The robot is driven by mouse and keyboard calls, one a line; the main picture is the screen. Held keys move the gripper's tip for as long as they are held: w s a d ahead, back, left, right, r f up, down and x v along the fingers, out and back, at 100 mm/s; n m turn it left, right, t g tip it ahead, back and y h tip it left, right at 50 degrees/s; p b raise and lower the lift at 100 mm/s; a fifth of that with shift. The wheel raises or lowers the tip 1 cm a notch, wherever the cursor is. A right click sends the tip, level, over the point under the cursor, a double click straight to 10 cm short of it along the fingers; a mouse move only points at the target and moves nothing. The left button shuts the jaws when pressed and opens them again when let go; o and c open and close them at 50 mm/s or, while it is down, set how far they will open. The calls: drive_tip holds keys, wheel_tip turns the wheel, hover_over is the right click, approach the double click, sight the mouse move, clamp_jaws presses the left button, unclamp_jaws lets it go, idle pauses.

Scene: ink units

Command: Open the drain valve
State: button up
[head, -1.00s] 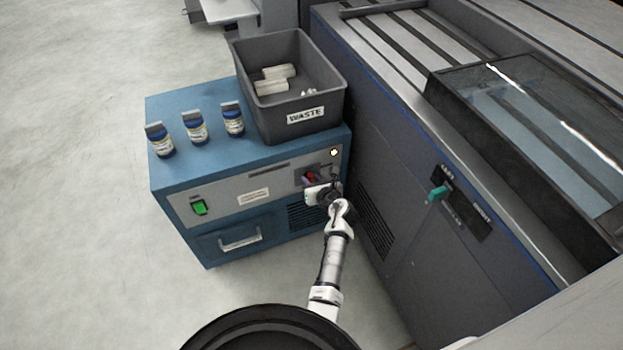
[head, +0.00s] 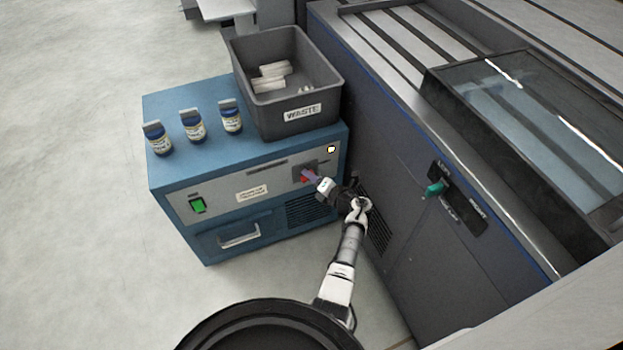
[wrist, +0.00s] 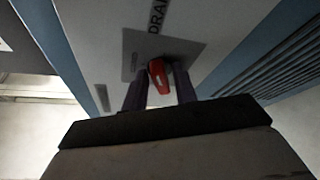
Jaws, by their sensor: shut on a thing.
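The drain valve's red handle (wrist: 158,77) sits on a grey plate on the front panel of the blue unit, with the letters "DRA" visible beside it in the wrist view. My gripper (wrist: 160,85) has a dark finger on each side of the red handle and is shut on it. In the head view the gripper (head: 310,177) reaches the panel's right part, and the handle (head: 304,178) shows only partly as a small red patch. The wrist view is tilted, and the far end of the handle's mount is hard to make out.
The blue unit (head: 180,238) carries several blue bottles and a grey waste bin (head: 262,115). A green switch (head: 198,205) is at its panel's left. A dark machine (head: 400,240) with a teal lever (head: 433,189) stands close on the right. Open floor lies left.

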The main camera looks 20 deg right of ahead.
drive_tip(key=m, duration=0.1)
drive_tip(key=m+t+y+b, duration=0.1)
drive_tip(key=m, duration=0.1)
drive_tip(key=m+b, duration=0.1)
drive_tip(key=shift+f+m+t+y, duration=0.3)
drive_tip(key=shift+b, duration=0.3)
drive_tip(key=o, duration=0.7)
drive_tip(key=v, duration=1.3)
drive_tip(key=shift+s+d, duration=0.1)
drive_tip(key=shift+s, duration=0.3)
